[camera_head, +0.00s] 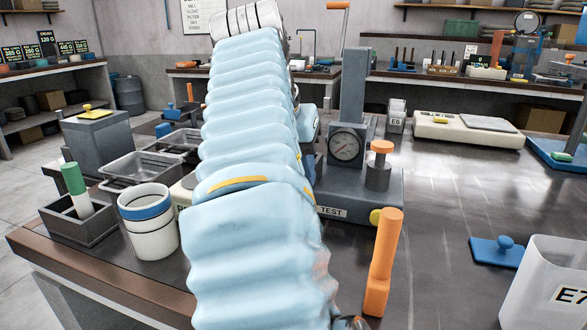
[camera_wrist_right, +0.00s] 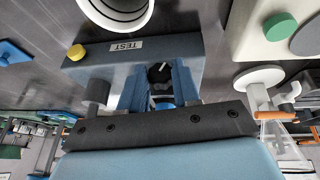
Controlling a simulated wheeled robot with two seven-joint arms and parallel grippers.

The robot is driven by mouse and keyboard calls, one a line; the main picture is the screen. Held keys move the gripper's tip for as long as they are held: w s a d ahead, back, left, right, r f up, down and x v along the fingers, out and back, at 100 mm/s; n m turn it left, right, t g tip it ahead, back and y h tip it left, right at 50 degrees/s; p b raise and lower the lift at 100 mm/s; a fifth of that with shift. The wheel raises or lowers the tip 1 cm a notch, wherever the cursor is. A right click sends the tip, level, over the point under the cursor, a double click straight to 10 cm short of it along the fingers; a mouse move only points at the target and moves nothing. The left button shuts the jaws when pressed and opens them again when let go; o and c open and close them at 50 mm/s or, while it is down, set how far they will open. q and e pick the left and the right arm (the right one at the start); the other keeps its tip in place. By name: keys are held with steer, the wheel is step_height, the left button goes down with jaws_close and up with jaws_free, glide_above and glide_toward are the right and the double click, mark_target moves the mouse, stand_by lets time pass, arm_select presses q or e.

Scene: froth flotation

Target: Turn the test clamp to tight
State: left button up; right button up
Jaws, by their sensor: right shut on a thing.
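The grey test stand (camera_head: 354,90) carries a round dial gauge (camera_head: 346,146) and a TEST label (camera_head: 331,211) on its base, which also shows in the right wrist view (camera_wrist_right: 95,68). My right gripper (camera_wrist_right: 160,88) has its two blue fingers on either side of a dark round knob with a pale mark, which looks like the test clamp (camera_wrist_right: 160,72), and is shut on it. In the head view my blue-sleeved arm hides the clamp and most of this gripper. How far the clamp is turned cannot be read. My left gripper is not in view.
A yellow button (camera_wrist_right: 75,52) is on the stand's base. An orange-topped grey cylinder (camera_head: 378,174) stands beside the gauge. An orange upright handle (camera_head: 384,262) is in front. A white blue-banded jar (camera_head: 148,222) stands left. The bench to the right has open room.

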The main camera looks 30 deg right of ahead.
steer(key=shift+s+d+t+y, duration=0.1)
steer(key=shift+s+t+y, duration=0.1)
steer(key=shift+t+y, duration=0.6)
steer(key=shift+s+d+m+t+y+b, duration=0.15)
steer(key=shift+m+t+y+b, duration=0.4)
steer(key=shift+t+b, duration=0.35)
steer(key=o, duration=1.1)
steer(key=shift+c, duration=0.2)
steer(key=p+v, duration=0.1)
steer(key=v, duration=1.2)
steer(key=shift+s+d+r+p, duration=0.15)
steer(key=shift+s+r+p, duration=0.1)
steer(key=shift+s+p, duration=0.15)
